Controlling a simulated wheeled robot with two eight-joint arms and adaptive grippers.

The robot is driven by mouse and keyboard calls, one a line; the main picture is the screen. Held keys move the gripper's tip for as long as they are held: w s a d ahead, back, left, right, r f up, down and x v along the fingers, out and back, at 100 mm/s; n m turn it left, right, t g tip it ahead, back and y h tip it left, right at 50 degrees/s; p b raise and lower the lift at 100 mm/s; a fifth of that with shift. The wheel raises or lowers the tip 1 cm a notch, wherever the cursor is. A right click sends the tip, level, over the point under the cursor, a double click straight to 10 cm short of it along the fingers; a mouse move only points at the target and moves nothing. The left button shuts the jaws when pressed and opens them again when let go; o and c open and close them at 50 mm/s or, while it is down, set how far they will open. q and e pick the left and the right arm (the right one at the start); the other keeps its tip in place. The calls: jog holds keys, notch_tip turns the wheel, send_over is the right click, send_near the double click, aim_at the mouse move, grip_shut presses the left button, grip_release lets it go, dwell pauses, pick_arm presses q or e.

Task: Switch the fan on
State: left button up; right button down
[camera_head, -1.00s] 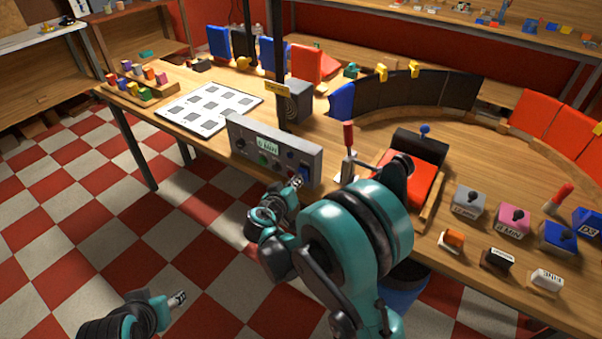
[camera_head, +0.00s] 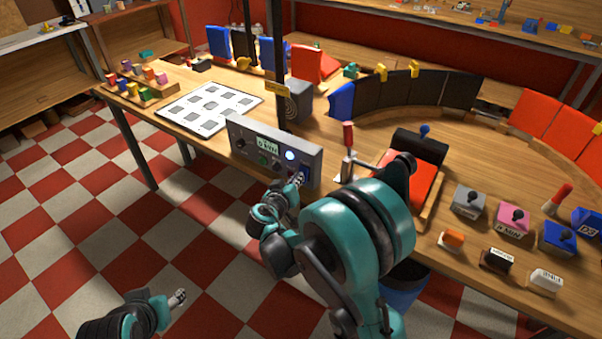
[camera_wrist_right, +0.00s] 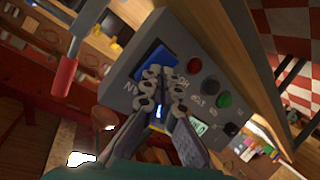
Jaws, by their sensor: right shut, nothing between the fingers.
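A grey control panel (camera_head: 272,150) stands at the table's front edge, with a small display (camera_head: 267,144) and a round lamp (camera_head: 289,155) glowing bluish white. A blue rocker switch (camera_head: 305,173) is at its right end; in the right wrist view the rocker (camera_wrist_right: 156,58) shows just beyond my fingertips. My right gripper (camera_head: 299,180) is shut and empty, its tips at or very near the rocker; contact is unclear. It also shows in the wrist view (camera_wrist_right: 160,78). My left gripper (camera_head: 178,297) is low over the floor, its jaws too small to judge. I cannot identify a fan for certain.
A grey box with a round ringed front (camera_head: 298,102) stands behind the panel beside a dark post (camera_head: 280,75). A red-handled lever (camera_head: 348,140) is close on the right. Red (camera_wrist_right: 194,64) and green (camera_wrist_right: 223,100) buttons sit near the rocker.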

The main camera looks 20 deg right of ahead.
jog(key=shift+s+a+f+b, duration=0.45)
jog(key=shift+s+a, duration=0.1)
jog(key=shift+a, duration=0.1)
jog(key=s+a+f+b, duration=0.2)
jog(key=a, duration=0.1)
jog(key=shift+s+a, duration=0.25)
jog(key=shift+s, duration=0.1)
dwell(0.6)
